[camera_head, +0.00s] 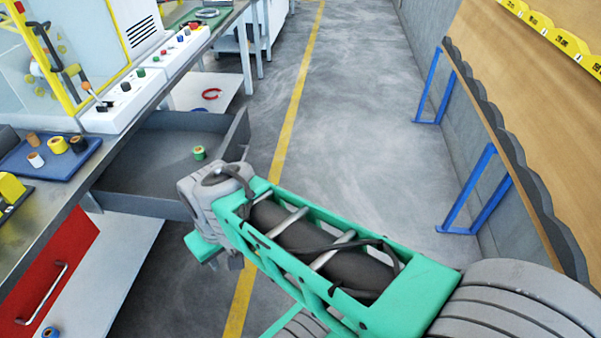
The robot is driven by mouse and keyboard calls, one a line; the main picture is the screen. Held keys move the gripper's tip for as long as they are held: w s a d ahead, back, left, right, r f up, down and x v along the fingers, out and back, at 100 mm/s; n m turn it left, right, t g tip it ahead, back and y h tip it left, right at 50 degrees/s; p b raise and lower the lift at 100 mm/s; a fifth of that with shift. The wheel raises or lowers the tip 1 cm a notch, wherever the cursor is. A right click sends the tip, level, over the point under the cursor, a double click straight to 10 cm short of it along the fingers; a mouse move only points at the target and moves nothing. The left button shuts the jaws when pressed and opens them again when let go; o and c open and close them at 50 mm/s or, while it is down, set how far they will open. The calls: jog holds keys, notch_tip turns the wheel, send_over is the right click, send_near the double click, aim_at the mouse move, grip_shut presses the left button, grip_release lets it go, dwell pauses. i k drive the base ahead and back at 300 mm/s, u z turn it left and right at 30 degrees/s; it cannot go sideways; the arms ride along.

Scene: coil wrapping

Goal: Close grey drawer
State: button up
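The grey drawer (152,202) is pulled out from under the workbench, into the aisle. It is a wide, shallow open box, and a small green roll (198,153) lies inside it. My arm reaches in from the lower right, and its grey wrist joint overlaps the drawer's near right corner in the picture. A small teal and dark part below the wrist seems to belong to my gripper (216,254). Its fingers are mostly hidden, so I cannot tell their opening or whether they touch the drawer.
A blue tray (85,160) with several tape rolls sits on the workbench (40,222). A red drawer front (50,262) with a metal handle is below, beside a white surface (110,265). The aisle floor is clear beyond my arm. A wooden panel with blue supports stands at right.

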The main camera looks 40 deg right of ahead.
aim_at(141, 179)
jog(key=z, duration=0.35)
jog(key=i, duration=0.5)
jog(key=z, duration=0.35)
jog(key=k, duration=1.05)
jog(key=u, duration=1.15)
jog(key=i, duration=1.05)
jog(key=z, duration=0.4)
